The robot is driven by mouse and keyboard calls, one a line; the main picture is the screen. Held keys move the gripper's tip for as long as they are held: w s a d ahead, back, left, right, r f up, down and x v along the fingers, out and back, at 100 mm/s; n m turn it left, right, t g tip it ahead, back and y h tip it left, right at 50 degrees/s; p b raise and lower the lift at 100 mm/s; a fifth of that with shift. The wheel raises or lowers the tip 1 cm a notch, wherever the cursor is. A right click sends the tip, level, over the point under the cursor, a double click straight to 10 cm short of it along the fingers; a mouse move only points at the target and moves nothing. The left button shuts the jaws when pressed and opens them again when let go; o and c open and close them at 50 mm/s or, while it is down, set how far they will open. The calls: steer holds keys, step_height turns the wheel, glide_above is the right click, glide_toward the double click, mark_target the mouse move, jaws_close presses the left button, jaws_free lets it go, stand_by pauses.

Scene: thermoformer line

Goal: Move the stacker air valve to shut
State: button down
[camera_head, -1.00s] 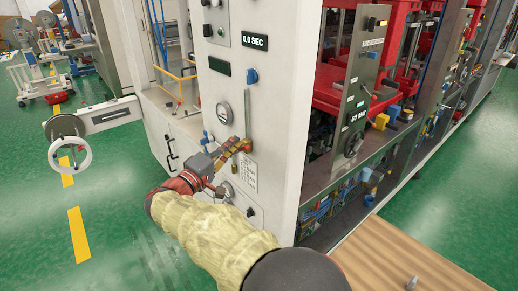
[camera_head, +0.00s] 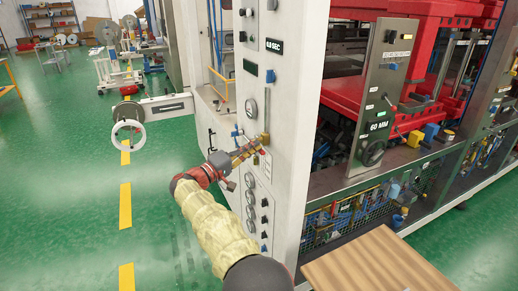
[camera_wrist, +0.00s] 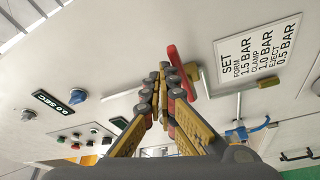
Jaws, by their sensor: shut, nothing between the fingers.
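A red lever handle (camera_wrist: 175,57), apparently the air valve's, lies against the pale machine panel in the wrist view. No name tag for it is readable. A small blue valve handle (camera_wrist: 238,131) sits to the right in the wrist view.
A white settings label (camera_wrist: 258,62) is beside the lever. Several gauges (camera_head: 250,197) and knobs line the panel's lower part. A wooden tabletop (camera_head: 375,270) stands at lower right. Green floor is open at left.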

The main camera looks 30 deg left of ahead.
steer(key=shift+f, duration=0.1)
stand_by(0.7)
steer(key=s+a+p, duration=0.3)
steer(key=s+a, duration=0.2)
steer(key=s, duration=0.2)
steer(key=shift+s+a+r, duration=0.2)
steer(key=shift+a+r, duration=0.1)
steer(key=shift+a, duration=0.1)
stand_by(0.8)
